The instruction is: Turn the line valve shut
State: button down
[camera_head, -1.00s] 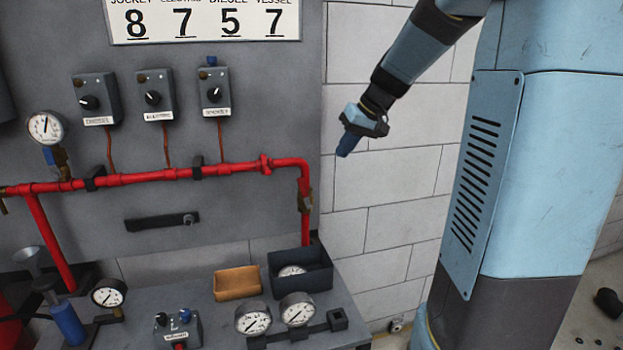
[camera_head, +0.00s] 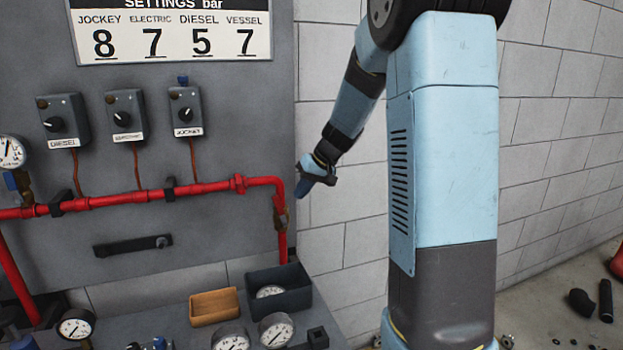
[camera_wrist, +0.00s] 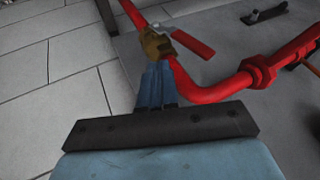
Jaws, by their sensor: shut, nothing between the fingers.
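The line valve (camera_head: 282,216) is a small brass body on the short vertical run at the right end of the red pipe (camera_head: 203,188). In the wrist view the brass valve (camera_wrist: 157,42) shows just beyond my fingertips, with a red lever handle (camera_wrist: 193,44) slanting off across the pipe to the right. In the head view the lever is too small to make out. My gripper (camera_head: 302,190) is to the right of the valve and a little higher in the picture. Its blue fingers (camera_wrist: 156,68) are together and empty. I cannot tell whether they touch the valve.
Three control boxes (camera_head: 186,111) hang above the pipe. On the bench below are a dark bin (camera_head: 293,298), an orange tray (camera_head: 214,307) and several gauges (camera_head: 276,330). The block wall (camera_head: 340,225) right of the panel is bare.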

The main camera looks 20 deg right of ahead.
aim_at(278, 201)
jog(key=shift+a+f, duration=0.3)
jog(key=shift+a, duration=0.7)
jog(key=shift+a+f, duration=0.25)
jog(key=shift+a, duration=0.7)
jog(key=shift+a+n+h, duration=0.3)
jog(key=shift+a+h, duration=1.15)
jog(key=shift+h, duration=0.05)
jog(key=shift+a+f, duration=0.35)
jog(key=shift+a, duration=0.4)
jog(key=shift+a+f, duration=0.4)
jog(key=shift+a, duration=0.4)
jog(key=shift+a+f, duration=0.35)
jog(key=shift+a, duration=0.4)
